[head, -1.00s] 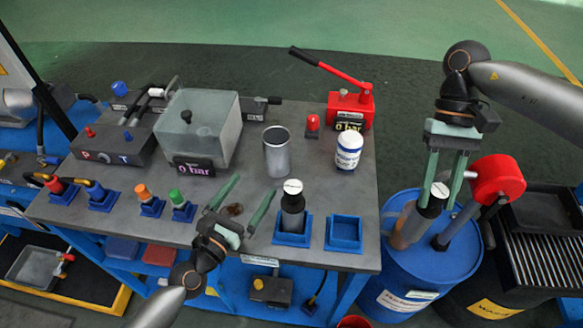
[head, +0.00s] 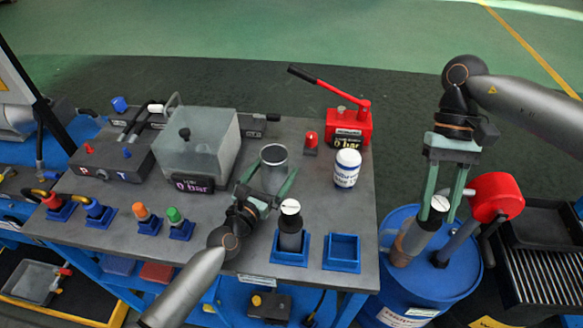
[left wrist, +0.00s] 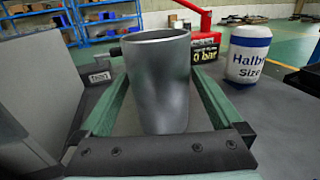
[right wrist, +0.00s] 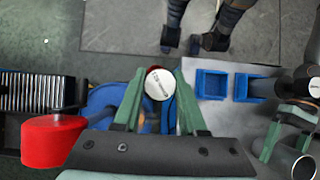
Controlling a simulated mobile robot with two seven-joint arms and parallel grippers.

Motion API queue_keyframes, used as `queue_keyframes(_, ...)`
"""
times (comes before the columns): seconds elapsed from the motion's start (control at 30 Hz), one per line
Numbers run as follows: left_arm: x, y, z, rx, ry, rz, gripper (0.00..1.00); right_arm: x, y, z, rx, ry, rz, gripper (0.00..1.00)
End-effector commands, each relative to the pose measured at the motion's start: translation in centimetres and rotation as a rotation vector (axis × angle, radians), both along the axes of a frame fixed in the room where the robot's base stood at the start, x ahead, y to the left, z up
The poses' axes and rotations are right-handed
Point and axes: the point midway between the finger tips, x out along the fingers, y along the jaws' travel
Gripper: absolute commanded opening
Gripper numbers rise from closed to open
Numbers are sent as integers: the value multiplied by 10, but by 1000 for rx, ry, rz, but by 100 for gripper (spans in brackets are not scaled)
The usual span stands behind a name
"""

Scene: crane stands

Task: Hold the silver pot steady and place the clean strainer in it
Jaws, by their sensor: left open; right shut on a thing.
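The silver pot (head: 274,158), an open metal cylinder, stands upright on the bench. My left gripper (head: 268,177) is open with one finger on each side of the pot; in the left wrist view the pot (left wrist: 158,85) stands between the fingers, with gaps visible. My right gripper (head: 441,185) is shut on a strainer (head: 418,232) with a white cap, dark collar and brownish lower part, held tilted over the blue drum. Its cap (right wrist: 159,84) shows between the fingers in the right wrist view. Another strainer (head: 290,233), dark and grey with a white cap, stands in a blue holder.
An empty blue holder (head: 342,253) is beside the occupied one. A white jar (head: 346,168) and red hand pump (head: 349,125) stand right of the pot. A clear tank (head: 195,150) is to its left. The blue drum (head: 400,300) carries a red-ended pump (head: 497,195).

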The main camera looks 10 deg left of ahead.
Motion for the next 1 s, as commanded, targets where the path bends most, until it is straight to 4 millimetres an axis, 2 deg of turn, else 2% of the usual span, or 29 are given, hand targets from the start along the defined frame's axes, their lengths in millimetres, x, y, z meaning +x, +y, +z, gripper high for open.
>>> queue_keyframes(0.37, 6, -2, 0, 0, 0, -1, 100, 0, 0, 0, 0, 0, 0, 0)
queue_keyframes(0.4, 6, -2, 0, 0, 0, 0, 98, 0, 0, 0, 0, 0, 0, 0)
queue_keyframes(1.0, 6, -2, 0, 1, 0, 0, 30, 0, 0, 0, 0, 0, 0, 0)
